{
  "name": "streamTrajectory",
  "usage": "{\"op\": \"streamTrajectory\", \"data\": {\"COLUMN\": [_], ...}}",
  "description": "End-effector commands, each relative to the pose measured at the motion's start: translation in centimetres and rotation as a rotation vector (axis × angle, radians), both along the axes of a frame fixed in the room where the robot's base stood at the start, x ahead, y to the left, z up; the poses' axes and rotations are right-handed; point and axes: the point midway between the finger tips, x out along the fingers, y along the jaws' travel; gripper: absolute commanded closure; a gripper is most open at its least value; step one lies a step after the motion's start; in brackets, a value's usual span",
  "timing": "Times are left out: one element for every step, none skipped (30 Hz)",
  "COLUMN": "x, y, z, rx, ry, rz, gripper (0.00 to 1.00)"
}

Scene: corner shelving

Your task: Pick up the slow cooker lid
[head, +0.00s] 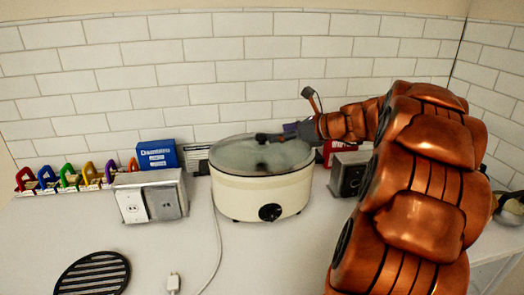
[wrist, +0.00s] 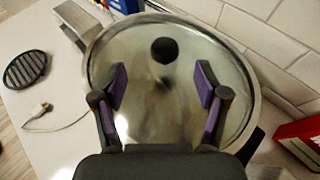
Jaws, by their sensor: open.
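The slow cooker lid (head: 259,155) is a round glass disc with a metal rim and a dark knob. It sits on the cream slow cooker (head: 262,198), which has a black dial on its front. In the wrist view the lid (wrist: 190,125) fills the middle, with its black knob (wrist: 164,50) beyond my fingertips. My gripper (wrist: 160,82) is open, its purple-padded fingers spread over the glass with nothing held between them. In the head view my gripper (head: 276,136) is at the right side of the lid, close to the knob; contact cannot be told.
A grey outlet box (head: 150,200) and blue box (head: 157,155) stand left of the cooker. Colored padlocks (head: 68,178) line the wall. A black round grate (head: 92,274) and white cord (head: 218,245) lie in front. A red box (wrist: 302,140) is at right, near the tiled wall.

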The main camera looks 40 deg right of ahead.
Motion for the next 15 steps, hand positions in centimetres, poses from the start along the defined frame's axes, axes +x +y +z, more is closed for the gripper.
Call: {"op": "streamTrajectory", "data": {"x": [0.5, 0.8, 1.1, 1.3, 1.5, 1.8, 2.0, 2.4, 2.9, 3.3, 3.8, 4.3, 4.6, 4.9, 5.3], "y": [0.3, 0.4, 0.5, 0.6, 0.6, 0.6, 0.6, 0.6, 0.7, 0.8, 0.8, 0.9, 1.0, 1.1, 1.2], "z": [-0.2, -0.3, -0.5, -0.6, -0.6, -0.8, -0.9, -1.0, -1.2, -1.4, -1.5, -1.7, -1.9, -2.0, -2.2], "rx": [0.001, 0.001, 0.001, 0.001, 0.002, 0.001, 0.001, 0.001, 0.002, 0.002, 0.001, 0.001, 0.000, 0.000, 0.000], "ry": [0.002, 0.003, 0.003, 0.003, 0.003, 0.004, 0.004, 0.004, 0.005, 0.005, 0.006, 0.004, 0.003, 0.003, 0.002], "rz": [0.004, 0.005, 0.005, 0.005, 0.004, 0.006, 0.006, 0.006, 0.006, 0.007, 0.007, 0.008, 0.008, 0.008, 0.006], "gripper": [0.27, 0.27, 0.27, 0.27, 0.27, 0.27, 0.27, 0.27, 0.27, 0.27, 0.27, 0.27, 0.27, 0.27, 0.27]}}
